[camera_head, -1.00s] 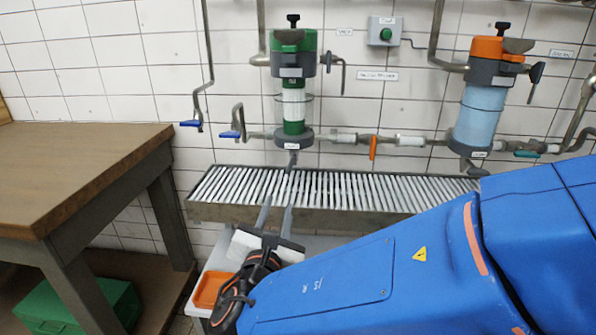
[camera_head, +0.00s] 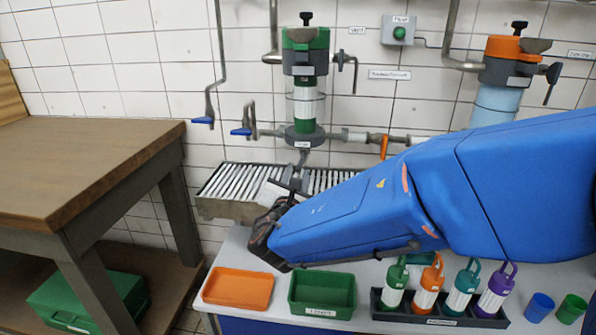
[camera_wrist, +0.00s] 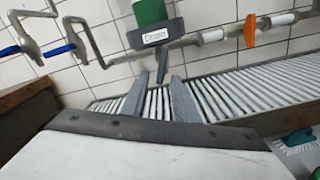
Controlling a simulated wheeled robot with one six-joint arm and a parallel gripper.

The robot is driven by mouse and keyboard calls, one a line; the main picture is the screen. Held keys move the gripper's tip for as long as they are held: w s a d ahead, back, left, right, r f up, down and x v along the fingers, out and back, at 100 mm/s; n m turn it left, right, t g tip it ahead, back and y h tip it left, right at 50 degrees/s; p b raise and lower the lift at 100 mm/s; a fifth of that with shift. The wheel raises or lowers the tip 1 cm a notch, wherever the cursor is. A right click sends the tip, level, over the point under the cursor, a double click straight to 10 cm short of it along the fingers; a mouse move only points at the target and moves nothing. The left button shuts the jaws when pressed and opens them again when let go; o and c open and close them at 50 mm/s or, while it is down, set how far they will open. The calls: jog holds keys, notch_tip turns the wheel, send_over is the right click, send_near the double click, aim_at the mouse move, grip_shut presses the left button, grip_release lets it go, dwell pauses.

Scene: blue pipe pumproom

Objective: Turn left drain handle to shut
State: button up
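The left filter (camera_head: 305,95) has a green cap and a green and white body, and hangs on the tiled wall. Its dark base carries a label, which reads like "DRAIN" in the wrist view (camera_wrist: 157,36). The drain handle (camera_wrist: 163,62) is a short dark lever hanging below that base; it also shows in the head view (camera_head: 302,158). My gripper (camera_wrist: 158,92) is open, with its two grey fingers apart and nothing between them. In the wrist view the lever appears above the gap between the fingertips, seemingly apart from them. In the head view my gripper (camera_head: 291,180) is just below the lever.
A slatted trough (camera_head: 228,208) runs along the wall beneath the filter. Blue-handled taps (camera_head: 203,120) are at left and an orange valve lever (camera_head: 384,146) at right. An orange tray (camera_head: 238,289) and a green tray (camera_head: 322,294) lie on the white counter. A wooden bench (camera_head: 90,165) stands left.

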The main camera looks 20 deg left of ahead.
jog(key=shift+x, duration=1.25)
jog(key=shift+c, duration=0.3)
grip_shut()
jog(key=shift+m, duration=0.4)
jog(key=m, duration=0.3)
jog(key=shift+s+a+r, duration=0.1)
jog(key=shift+a+r, duration=0.1)
jog(key=shift+a, duration=0.05)
jog(key=m, duration=0.3)
jog(key=r+m, duration=0.1)
jog(key=m, duration=0.5)
jog(key=shift+s+a+r+m, duration=0.1)
jog(key=shift+a+r+m, duration=0.1)
jog(key=shift+a+m, duration=0.15)
